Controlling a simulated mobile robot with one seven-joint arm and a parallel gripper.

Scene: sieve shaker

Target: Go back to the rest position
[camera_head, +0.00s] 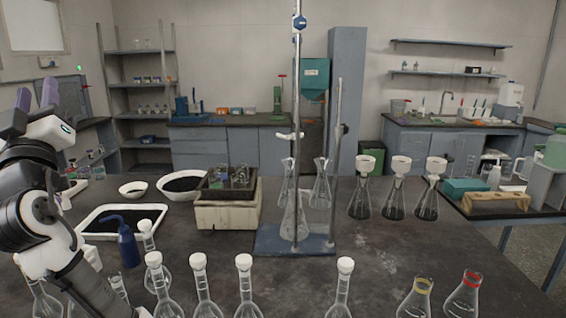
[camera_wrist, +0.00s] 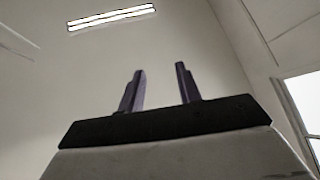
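My gripper (camera_wrist: 160,88) points up toward the ceiling in the wrist view. Its two purple fingers stand apart with nothing between them. In the head view my gripper (camera_head: 36,94) is at the upper left, raised above the bench, with my folded arm below it. It touches no object there. No sieve shaker can be made out for certain in the head view.
The dark bench (camera_head: 375,255) holds several stoppered flasks along its front edge. A blue wash bottle (camera_head: 125,243), a white tray (camera_head: 88,236) and a box-shaped device (camera_head: 226,216) are on the left. A stand (camera_head: 270,241) with metal rods is in the middle.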

